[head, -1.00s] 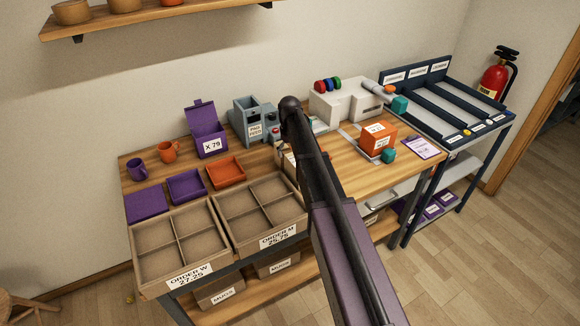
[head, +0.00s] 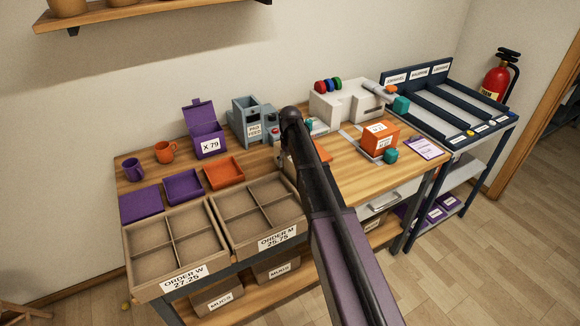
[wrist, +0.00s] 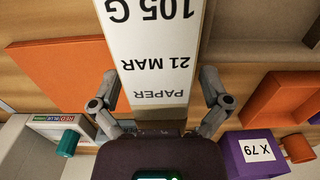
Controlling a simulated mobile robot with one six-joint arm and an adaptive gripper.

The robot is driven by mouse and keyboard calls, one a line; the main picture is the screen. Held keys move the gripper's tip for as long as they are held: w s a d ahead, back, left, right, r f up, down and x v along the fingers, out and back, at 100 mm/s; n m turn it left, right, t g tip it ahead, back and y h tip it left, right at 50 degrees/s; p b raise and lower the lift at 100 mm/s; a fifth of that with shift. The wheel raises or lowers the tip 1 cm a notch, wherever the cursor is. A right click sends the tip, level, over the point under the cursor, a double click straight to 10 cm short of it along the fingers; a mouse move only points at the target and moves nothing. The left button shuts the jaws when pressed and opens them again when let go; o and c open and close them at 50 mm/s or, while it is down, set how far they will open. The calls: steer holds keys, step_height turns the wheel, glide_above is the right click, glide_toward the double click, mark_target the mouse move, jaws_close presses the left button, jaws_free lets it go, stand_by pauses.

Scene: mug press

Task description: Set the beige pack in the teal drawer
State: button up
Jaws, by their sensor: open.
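The pack (wrist: 155,45), with a white face marked PAPER, 21 MAR, 105 G and beige edges, fills the upper middle of the wrist view, its print upside down. My gripper (wrist: 160,82) is open, with one finger on each side of the pack's near end. I cannot tell whether the fingers touch it. In the head view my arm hides most of the gripper and pack. I cannot make out a teal drawer; a pale drawer front with a handle (head: 383,203) shows under the bench's right part.
Divided trays marked ORDER W (head: 172,240) and ORDER M (head: 255,207) line the bench's front left. An orange tray (head: 223,172), purple box (head: 207,140), grey machine (head: 250,122) and orange block (head: 374,138) stand on the bench. A navy rack (head: 450,100) is at right.

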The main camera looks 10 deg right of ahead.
stand_by(0.3)
jaws_close()
steer(key=shift+r, duration=0.2)
step_height(320, 180, up, 10)
steer(key=p, duration=1)
steer(key=shift+f, duration=0.2)
stand_by(0.6)
